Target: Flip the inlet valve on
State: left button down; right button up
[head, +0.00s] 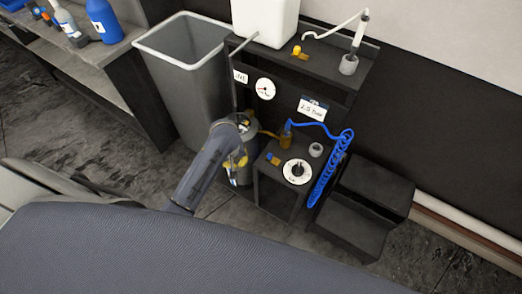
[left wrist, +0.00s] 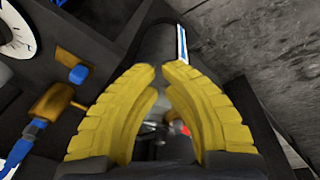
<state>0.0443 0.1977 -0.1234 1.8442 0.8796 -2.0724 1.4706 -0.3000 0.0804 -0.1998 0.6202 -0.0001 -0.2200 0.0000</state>
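A small brass valve with a blue handle (head: 272,158) sits on top of the low black stand; it also shows in the left wrist view (left wrist: 78,74), left of the fingers. I cannot tell from markings whether this is the inlet valve. A brass fitting (head: 286,138) with a blue hose is beside it and shows in the left wrist view (left wrist: 55,101). My left gripper (head: 236,162) is left of the stand, apart from the valve. Its yellow fingers (left wrist: 160,70) have their tips almost together, with nothing seen held. A small red spot shows behind them. My right gripper is out of view.
The stand carries a white round dial (head: 297,171). A dark cylinder (left wrist: 157,48) is close beyond my left fingertips. Coiled blue hose (head: 327,178) hangs at the stand's right, by black steps (head: 367,200). A grey bin (head: 188,75) stands behind. Another yellow valve (head: 297,50) is on the upper shelf.

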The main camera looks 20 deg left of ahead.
aim_at(263, 154)
pick_arm(q)
jog(key=w+r+n+g+h, duration=0.2)
jog(key=w+r+n, duration=0.4)
jog(key=w, duration=0.5)
jog(key=n, duration=0.2)
jog(key=shift+w+r+n+g+h, duration=0.2)
jog(key=shift+w+n+g+h, duration=0.1)
jog(key=shift+n+h, duration=0.1)
jog(key=shift+s+d+f, duration=0.2)
jog(key=shift+d+f, duration=0.85)
jog(key=shift+f, duration=0.6)
jog(key=shift+s+d+f, duration=0.25)
jog(key=shift+d+f, duration=0.85)
jog(key=shift+f, duration=0.5)
jog(key=shift+s+d+f, duration=0.2)
jog(key=shift+d+f, duration=0.85)
jog(key=shift+f, duration=0.6)
